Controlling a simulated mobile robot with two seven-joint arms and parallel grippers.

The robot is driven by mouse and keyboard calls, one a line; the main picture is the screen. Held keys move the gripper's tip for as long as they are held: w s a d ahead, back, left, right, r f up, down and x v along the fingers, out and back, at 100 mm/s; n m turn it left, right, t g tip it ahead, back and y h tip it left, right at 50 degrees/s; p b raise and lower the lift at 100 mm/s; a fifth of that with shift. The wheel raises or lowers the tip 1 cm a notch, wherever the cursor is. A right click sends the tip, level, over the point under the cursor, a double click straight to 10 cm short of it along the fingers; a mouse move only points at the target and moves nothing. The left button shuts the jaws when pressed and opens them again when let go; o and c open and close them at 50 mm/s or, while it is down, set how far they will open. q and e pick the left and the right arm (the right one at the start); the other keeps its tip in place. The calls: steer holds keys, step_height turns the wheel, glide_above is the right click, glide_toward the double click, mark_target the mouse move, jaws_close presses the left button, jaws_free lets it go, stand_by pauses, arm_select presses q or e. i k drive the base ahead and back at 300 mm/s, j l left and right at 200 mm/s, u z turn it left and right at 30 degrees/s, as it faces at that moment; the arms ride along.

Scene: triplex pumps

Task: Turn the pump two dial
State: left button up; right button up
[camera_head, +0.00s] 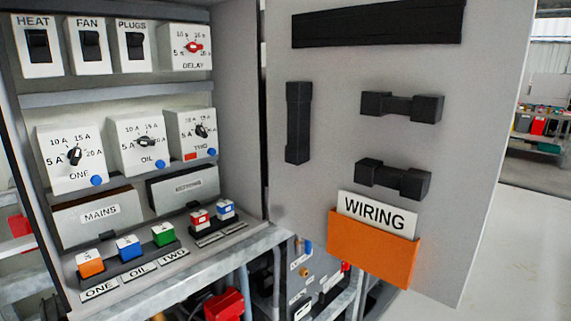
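The pump two dial (202,131) is a black knob on the white box labelled TWO, the rightmost of three dial boxes on the cabinet's middle row. Amp markings surround the knob, with a red patch at the lower left and a blue button (211,152) at the lower right. The knob's exact setting is too small to read. The ONE dial (74,156) and the OIL dial (146,141) sit to its left. Neither of my grippers is in view, and nothing touches the dials.
Above are HEAT, FAN and PLUGS switches and a red DELAY knob (194,47). Below are the MAINS cover (97,215) and several coloured buttons. The open cabinet door (330,120), with black handles and an orange WIRING pocket (372,248), stands to the right.

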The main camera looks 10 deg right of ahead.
mark_target(200, 131)
steer(key=l+u, duration=0.2)
steer(key=u, duration=0.55)
steer(key=l+u, duration=0.6)
steer(key=l, duration=0.2)
steer(key=k+l+u, duration=0.1)
steer(key=l, duration=0.2)
steer(key=k+l, duration=0.1)
steer(key=l, duration=0.15)
steer(key=k+l+u, duration=0.15)
steer(key=l, duration=0.15)
steer(key=k+l, duration=0.1)
steer(key=l, duration=0.3)
steer(key=k+l, duration=0.1)
steer(key=l, duration=0.3)
steer(key=k+l, duration=0.1)
steer(key=l, duration=0.3)
